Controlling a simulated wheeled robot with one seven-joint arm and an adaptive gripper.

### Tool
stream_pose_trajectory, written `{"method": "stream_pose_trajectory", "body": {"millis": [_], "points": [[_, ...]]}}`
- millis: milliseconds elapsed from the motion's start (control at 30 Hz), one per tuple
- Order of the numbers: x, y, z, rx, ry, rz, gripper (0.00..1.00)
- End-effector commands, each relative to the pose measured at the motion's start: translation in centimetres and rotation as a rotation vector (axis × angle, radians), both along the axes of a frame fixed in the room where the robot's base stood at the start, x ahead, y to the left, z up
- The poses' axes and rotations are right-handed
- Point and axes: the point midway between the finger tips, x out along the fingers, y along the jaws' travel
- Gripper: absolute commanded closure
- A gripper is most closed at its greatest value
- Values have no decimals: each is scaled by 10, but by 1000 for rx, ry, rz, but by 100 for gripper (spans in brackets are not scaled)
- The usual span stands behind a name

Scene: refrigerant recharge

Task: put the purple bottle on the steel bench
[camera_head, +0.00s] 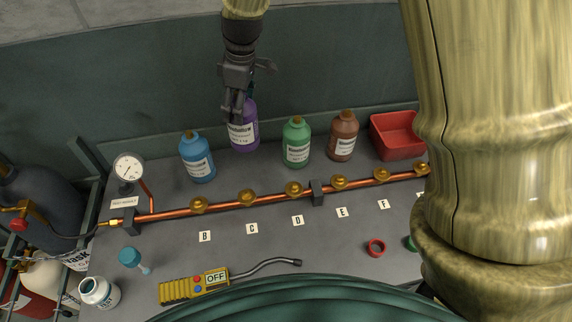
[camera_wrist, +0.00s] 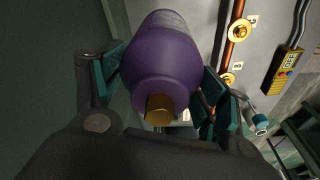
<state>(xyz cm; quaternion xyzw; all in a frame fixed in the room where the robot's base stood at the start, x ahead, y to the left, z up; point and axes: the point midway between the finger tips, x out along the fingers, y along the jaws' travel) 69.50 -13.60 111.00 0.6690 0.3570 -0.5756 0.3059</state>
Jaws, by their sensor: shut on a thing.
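The purple bottle (camera_head: 245,130) with a white label is between the blue and green bottles at the back of the grey steel bench (camera_head: 330,245). My gripper (camera_head: 238,108) reaches down from above and is shut on the purple bottle near its top. In the wrist view the bottle (camera_wrist: 165,60) lies between the two finger pads, with its brass-coloured cap (camera_wrist: 159,109) towards the camera. The bottle looks close to upright in the head view. I cannot tell whether its base touches the bench.
A blue bottle (camera_head: 196,158), green bottle (camera_head: 296,143), brown bottle (camera_head: 342,137) and red bin (camera_head: 397,135) stand along the back. A copper pipe (camera_head: 270,198) with brass fittings runs in front. A yellow detector (camera_head: 195,288) and red ring (camera_head: 376,248) lie nearer.

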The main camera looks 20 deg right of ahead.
Motion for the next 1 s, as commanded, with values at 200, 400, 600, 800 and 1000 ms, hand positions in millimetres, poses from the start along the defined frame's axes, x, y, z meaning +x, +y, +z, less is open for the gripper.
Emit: {"method": "stream_pose_trajectory", "body": {"millis": [200, 400, 600, 800, 1000], "points": [[1, -1, -8, 1, -3, -1, 98], [0, -1, -27, 0, 0, -1, 98], [0, -1, -51, 0, 0, -2, 98], [1, -1, -63, 1, -2, -1, 98], [1, -1, -68, 0, -1, -1, 98]]}}
